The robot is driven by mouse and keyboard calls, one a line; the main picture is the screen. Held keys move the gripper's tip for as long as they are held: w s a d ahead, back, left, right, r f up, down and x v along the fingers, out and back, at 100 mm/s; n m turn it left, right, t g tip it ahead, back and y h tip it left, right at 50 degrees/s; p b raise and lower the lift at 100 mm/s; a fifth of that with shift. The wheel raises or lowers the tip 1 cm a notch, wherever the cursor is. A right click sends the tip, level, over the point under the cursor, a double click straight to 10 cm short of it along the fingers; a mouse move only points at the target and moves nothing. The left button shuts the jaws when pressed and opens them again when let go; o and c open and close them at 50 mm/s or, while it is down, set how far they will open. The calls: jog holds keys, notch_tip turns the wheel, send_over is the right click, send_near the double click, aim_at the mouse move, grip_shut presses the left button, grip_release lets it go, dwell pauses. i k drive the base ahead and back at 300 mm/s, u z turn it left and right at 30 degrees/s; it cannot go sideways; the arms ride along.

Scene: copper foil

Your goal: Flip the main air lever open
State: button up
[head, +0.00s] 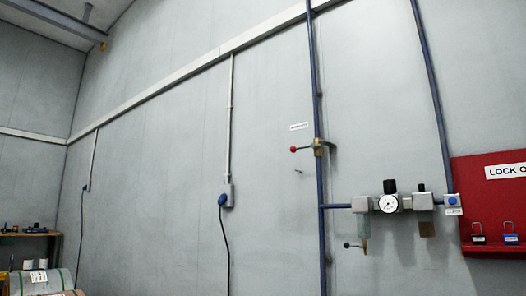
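A lever with a red ball knob (293,149) sits on a brass-coloured valve (318,149) on the vertical blue pipe (320,180). The lever points left from the valve, about level and across the pipe. A small white label (298,126) is on the wall just above it; its text is too small to read. My gripper is not in view, and nothing covers the lever.
A gauge and regulator assembly (389,203) hangs right of the pipe, with a small black-knobbed lever (347,245) below. A red lockout board (490,200) with padlocks is at right. Blue wall plugs with cables (223,200) hang left. A shelf (30,234) is far left.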

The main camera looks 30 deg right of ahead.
aim_at(294, 149)
jog(key=z, duration=0.5)
jog(key=i, duration=0.35)
jog(key=z, duration=0.65)
jog(key=i, duration=0.65)
jog(key=u, duration=1.4)
jog(key=k, duration=1.05)
jog(key=z, duration=0.95)
jog(key=i, duration=0.5)
jog(key=z, duration=0.05)
